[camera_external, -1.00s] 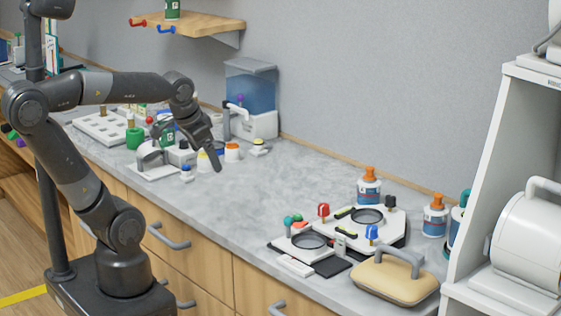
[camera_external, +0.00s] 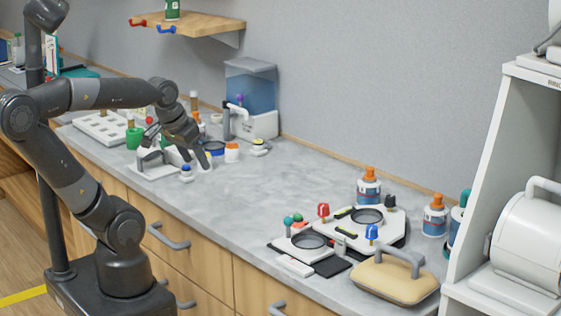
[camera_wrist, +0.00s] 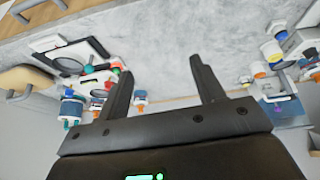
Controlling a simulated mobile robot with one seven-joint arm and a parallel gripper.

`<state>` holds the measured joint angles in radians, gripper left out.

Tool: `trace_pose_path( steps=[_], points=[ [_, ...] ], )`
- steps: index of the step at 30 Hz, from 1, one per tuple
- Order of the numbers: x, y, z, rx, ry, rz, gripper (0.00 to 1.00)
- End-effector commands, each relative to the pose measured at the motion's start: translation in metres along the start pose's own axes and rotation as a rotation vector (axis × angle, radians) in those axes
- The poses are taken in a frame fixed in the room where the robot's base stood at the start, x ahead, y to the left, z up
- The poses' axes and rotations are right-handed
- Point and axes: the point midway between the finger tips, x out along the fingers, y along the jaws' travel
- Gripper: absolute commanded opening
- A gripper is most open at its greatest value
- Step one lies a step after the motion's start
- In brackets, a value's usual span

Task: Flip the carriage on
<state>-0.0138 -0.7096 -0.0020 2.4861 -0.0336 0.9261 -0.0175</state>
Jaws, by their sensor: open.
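I cannot tell for sure which part is the carriage. A white device with a grey arch (camera_external: 152,158) stands on the counter at the left, partly behind my arm. My gripper (camera_external: 200,165) hangs over the counter just right of this device, fingers pointing down. In the wrist view my gripper (camera_wrist: 161,65) is open, with its two fingers wide apart and nothing between them. Two white-and-black plate units with round dark rings, the front one (camera_external: 310,241) and the rear one (camera_external: 367,216), sit at the right with small red, blue and green knobs.
A blue water tank (camera_external: 251,85) stands against the wall. Small orange- and blue-topped containers, such as the white jar (camera_external: 232,152), crowd near my gripper. A tan case with a grey handle (camera_external: 395,278) and a white shelf (camera_external: 500,160) are at the right. The middle counter is clear.

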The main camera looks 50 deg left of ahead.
Motion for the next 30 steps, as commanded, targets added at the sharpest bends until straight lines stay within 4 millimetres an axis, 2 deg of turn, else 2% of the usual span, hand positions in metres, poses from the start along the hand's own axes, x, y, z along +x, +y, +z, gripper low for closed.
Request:
trace_pose_path(
  steps=[2,22,30],
  points=[
    [0.007,0.002,-0.001,-0.046,-0.055,0.017,0.55],
    [0.073,0.037,-0.020,-0.610,-0.656,0.233,0.00],
    [0.099,0.047,-0.038,-0.836,-0.895,0.331,0.00]
  ],
)
